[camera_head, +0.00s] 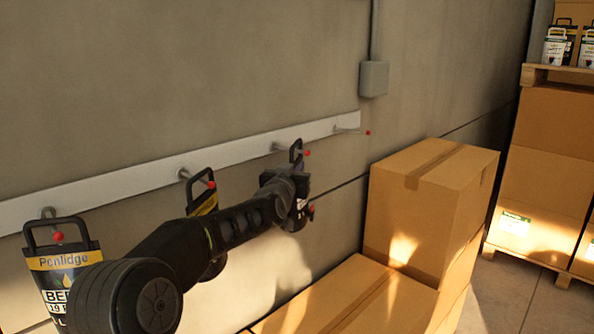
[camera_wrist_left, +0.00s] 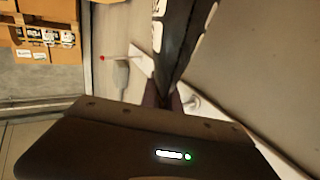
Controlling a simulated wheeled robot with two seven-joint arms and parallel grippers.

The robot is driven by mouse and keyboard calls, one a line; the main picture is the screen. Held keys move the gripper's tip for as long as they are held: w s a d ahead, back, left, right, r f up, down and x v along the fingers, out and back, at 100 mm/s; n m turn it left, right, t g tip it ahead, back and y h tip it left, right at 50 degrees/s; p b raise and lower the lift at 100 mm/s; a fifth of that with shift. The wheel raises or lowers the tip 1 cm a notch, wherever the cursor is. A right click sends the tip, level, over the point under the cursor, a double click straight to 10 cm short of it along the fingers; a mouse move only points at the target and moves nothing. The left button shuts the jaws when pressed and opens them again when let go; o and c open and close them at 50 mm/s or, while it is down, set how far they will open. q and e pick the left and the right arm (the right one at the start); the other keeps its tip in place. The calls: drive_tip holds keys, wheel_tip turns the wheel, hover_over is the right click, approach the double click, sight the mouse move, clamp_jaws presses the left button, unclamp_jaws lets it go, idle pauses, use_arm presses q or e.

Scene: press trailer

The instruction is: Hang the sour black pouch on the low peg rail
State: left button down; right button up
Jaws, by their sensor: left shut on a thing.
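My left gripper (camera_head: 290,184) is shut on a dark pouch (camera_head: 301,190) at the third peg of the white peg rail (camera_head: 120,184). The pouch's black loop handle (camera_head: 297,146) stands upright beside that peg's red tip (camera_head: 307,153). I cannot tell whether the loop is around the peg. In the left wrist view the held pouch (camera_wrist_left: 178,40) shows nearly edge-on, black with white marks; its name is unreadable. The rail (camera_wrist_left: 225,124) passes behind it. The far right peg (camera_head: 350,130) is bare. My right gripper is not in view.
A Penlidge pouch (camera_head: 62,261) hangs on the leftmost peg and another pouch (camera_head: 206,204) on the second, partly behind my arm. Cardboard boxes (camera_head: 425,205) stand below right of the rail. A grey wall box (camera_head: 373,79) and stacked cartons (camera_head: 548,125) are farther right.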

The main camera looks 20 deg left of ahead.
use_arm(q)
drive_tip(key=shift+a+b, duration=0.2)
drive_tip(key=shift+b, duration=0.2)
idle(0.5)
drive_tip(key=c, duration=1.5)
unclamp_jaws()
drive_tip(key=shift+f, duration=0.15)
drive_tip(key=shift+c, duration=0.2)
drive_tip(key=shift+f, duration=0.35)
drive_tip(key=shift+r, duration=0.1)
drive_tip(key=shift+s+d, duration=0.1)
drive_tip(key=shift+s, duration=0.2)
drive_tip(key=s, duration=0.2)
drive_tip(key=s+d+b, duration=0.1)
drive_tip(key=s, duration=0.1)
drive_tip(key=s+b, duration=0.1)
drive_tip(key=s, duration=0.2)
drive_tip(key=shift+d+r, duration=0.15)
